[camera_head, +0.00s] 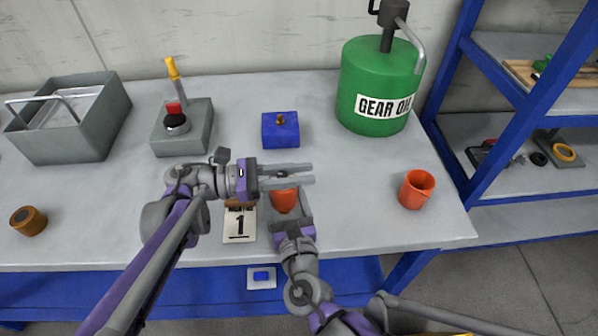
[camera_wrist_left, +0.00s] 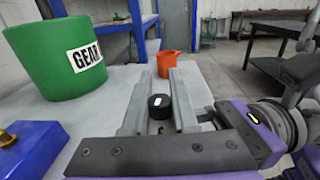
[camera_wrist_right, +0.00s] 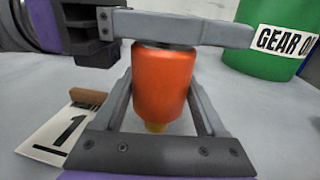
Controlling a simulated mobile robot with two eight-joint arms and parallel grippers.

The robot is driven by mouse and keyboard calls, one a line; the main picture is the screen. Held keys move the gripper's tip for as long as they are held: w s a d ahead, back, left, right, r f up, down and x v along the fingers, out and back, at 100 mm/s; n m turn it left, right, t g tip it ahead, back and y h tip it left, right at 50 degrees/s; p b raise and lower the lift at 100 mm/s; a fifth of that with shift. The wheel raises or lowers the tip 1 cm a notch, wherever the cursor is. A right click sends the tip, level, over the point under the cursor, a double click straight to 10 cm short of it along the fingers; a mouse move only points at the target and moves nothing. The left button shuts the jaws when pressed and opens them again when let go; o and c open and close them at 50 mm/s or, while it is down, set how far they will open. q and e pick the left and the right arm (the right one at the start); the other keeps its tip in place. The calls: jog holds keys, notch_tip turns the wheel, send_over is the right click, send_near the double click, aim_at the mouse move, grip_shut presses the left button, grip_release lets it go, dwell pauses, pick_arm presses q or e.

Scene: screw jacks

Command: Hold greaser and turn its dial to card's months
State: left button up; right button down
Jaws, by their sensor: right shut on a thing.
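The greaser (camera_head: 285,201) has an orange body, and it also shows in the right wrist view (camera_wrist_right: 163,82). My right gripper (camera_head: 291,208) is shut on its body from the near side. The greaser's black dial (camera_wrist_left: 160,106) has a white mark and is on top. My left gripper (camera_head: 300,173) is open at the dial, with one finger on each side and small gaps visible. In the right wrist view, a left finger hides most of the dial. The card (camera_head: 240,225) reads "1" and stands against a brown block left of the greaser.
A blue block (camera_head: 281,130) with a brass fitting is behind my left gripper. A green GEAR OIL can (camera_head: 375,85) stands at the back right, an orange cup (camera_head: 416,189) at right. A grey box with a yellow-handled tool (camera_head: 183,128) and a grey tray (camera_head: 70,120) stand left.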

pick_arm(q)
grip_shut()
jog(key=shift+s+a+m+g+y, duration=0.1)
jog(key=shift+s+m+g+y, duration=0.1)
jog(key=shift+m+g, duration=0.85)
jog(key=shift+s+d+m+g+y, duration=0.1)
jog(key=shift+s+m+g+y, duration=0.3)
jog(key=shift+g, duration=1)
jog(key=shift+s+a+m+g, duration=0.1)
jog(key=shift+m+g, duration=0.85)
jog(key=shift+g, duration=0.3)
jog(key=o, duration=0.7)
grip_release()
